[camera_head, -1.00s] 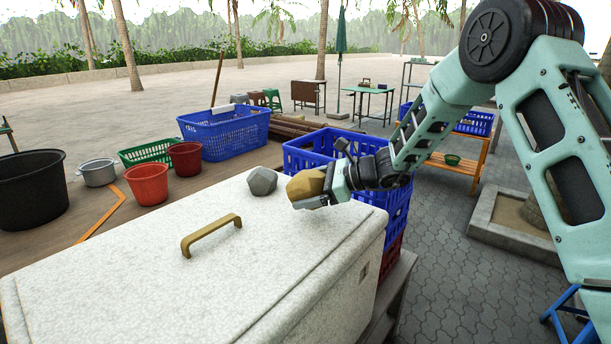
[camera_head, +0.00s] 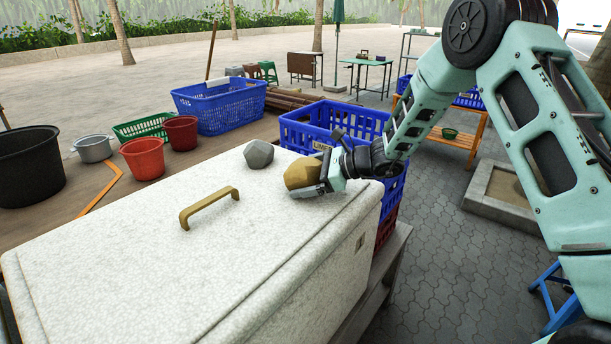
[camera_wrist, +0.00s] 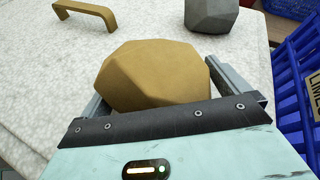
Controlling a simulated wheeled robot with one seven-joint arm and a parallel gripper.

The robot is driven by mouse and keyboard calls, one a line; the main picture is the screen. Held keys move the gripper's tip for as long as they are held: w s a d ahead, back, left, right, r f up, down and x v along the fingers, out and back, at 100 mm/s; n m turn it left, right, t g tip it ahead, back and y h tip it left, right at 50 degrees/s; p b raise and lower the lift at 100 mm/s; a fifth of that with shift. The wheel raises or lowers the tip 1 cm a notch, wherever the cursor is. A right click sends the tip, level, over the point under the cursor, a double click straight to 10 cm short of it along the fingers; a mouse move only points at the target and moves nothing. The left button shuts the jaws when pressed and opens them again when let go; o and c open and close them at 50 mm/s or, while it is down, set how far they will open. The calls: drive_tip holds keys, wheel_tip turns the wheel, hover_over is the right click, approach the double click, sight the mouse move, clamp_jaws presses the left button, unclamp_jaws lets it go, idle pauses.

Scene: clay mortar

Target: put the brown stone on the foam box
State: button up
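The brown stone (camera_head: 301,174) is an ochre, faceted lump at the far right part of the white foam box's lid (camera_head: 120,255). My gripper (camera_head: 308,181) has its fingers on both sides of the stone, close against it. In the wrist view the brown stone (camera_wrist: 152,75) fills the space between the two fingers (camera_wrist: 158,85). The stone is over the lid, very low; I cannot tell for sure whether its underside touches. The foam box lid also shows in the wrist view (camera_wrist: 40,80).
A grey stone (camera_head: 259,154) sits on the lid just left of the brown one. A tan handle (camera_head: 209,207) stands on the lid. A blue crate (camera_head: 310,120) is right behind the box's far edge. The lid's near part is bare.

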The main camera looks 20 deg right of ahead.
drive_tip(key=shift+r, duration=0.1)
